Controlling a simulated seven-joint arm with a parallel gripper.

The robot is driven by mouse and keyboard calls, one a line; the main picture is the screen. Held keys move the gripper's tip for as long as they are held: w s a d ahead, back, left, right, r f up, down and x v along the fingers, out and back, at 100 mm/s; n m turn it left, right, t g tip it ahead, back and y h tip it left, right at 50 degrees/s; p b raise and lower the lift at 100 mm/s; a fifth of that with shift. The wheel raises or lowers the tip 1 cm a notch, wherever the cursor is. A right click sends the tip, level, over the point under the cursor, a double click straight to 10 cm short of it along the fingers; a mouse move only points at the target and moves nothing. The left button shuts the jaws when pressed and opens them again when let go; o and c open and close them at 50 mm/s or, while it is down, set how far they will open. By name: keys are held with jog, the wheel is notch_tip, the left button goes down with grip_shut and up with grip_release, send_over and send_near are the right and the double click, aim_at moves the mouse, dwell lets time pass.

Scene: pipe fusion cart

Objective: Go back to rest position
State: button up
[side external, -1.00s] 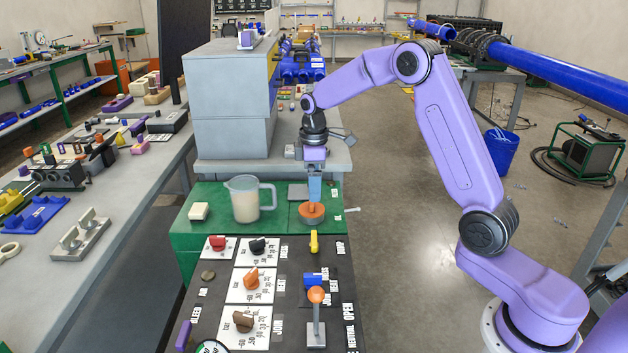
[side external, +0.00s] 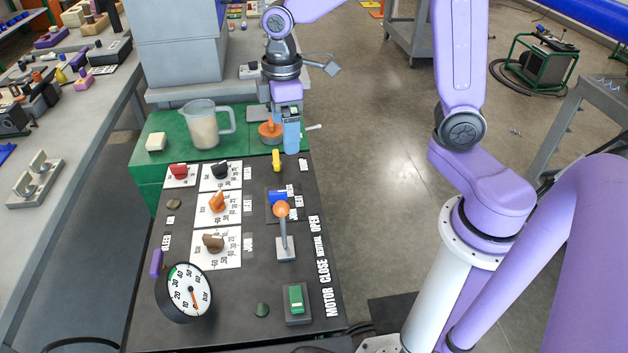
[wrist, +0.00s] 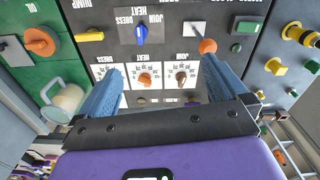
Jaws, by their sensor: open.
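My gripper (side external: 291,148) hangs pointing down, with blue fingers, near the front edge of the green box. In the side view it is just right of and in front of the orange round cap (side external: 270,131). In the wrist view my gripper (wrist: 163,70) shows its two blue fingers spread wide with nothing between them. The orange cap (wrist: 40,41) is at the upper left there, outside the fingers. The black control panel (side external: 262,265) with its knobs lies beyond the fingertips in the wrist view.
A clear jug (side external: 204,128) and a cream block (side external: 156,142) stand on the green box (side external: 150,180). The panel carries an orange-topped lever (side external: 282,210), a yellow handle (side external: 276,160) and a pressure gauge (side external: 187,292). Open floor (side external: 385,160) lies to the right.

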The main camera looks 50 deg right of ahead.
jog(key=s+d+n, duration=0.2)
jog(key=s, duration=2.1)
jog(key=shift+d+f, duration=0.15)
jog(key=shift+f, duration=0.1)
